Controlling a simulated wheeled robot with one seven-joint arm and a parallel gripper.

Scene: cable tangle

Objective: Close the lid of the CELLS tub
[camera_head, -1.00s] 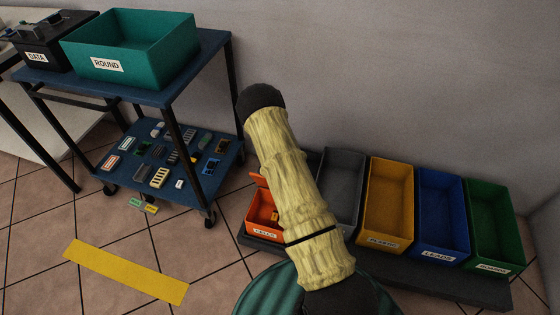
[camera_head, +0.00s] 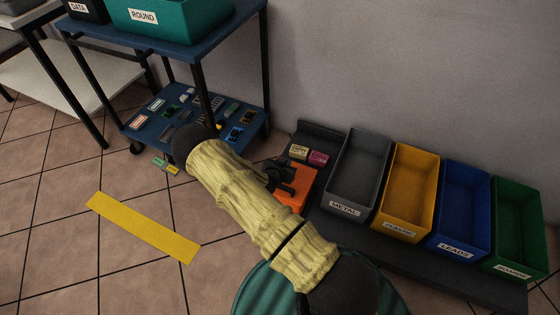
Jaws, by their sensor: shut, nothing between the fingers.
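The orange CELLS tub (camera_head: 300,190) is at the left end of the row of bins, partly hidden behind my arm. Its top shows as a flat orange surface, which looks like the lid lying across the tub. The tub's front and label are hidden, so I cannot tell whether the lid sits fully flush. My gripper (camera_head: 279,178) is shut and empty, at the upper left part of the orange lid. It overlaps the lid in the picture and looks close to it or touching it.
Grey METAL (camera_head: 344,210), yellow (camera_head: 399,229), blue LEADS (camera_head: 455,253) and green (camera_head: 515,268) bins stand open to the right. Small yellow (camera_head: 298,152) and pink (camera_head: 318,158) blocks lie behind the tub. A blue cart (camera_head: 160,140) stands left; a yellow strip (camera_head: 143,227) marks clear floor.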

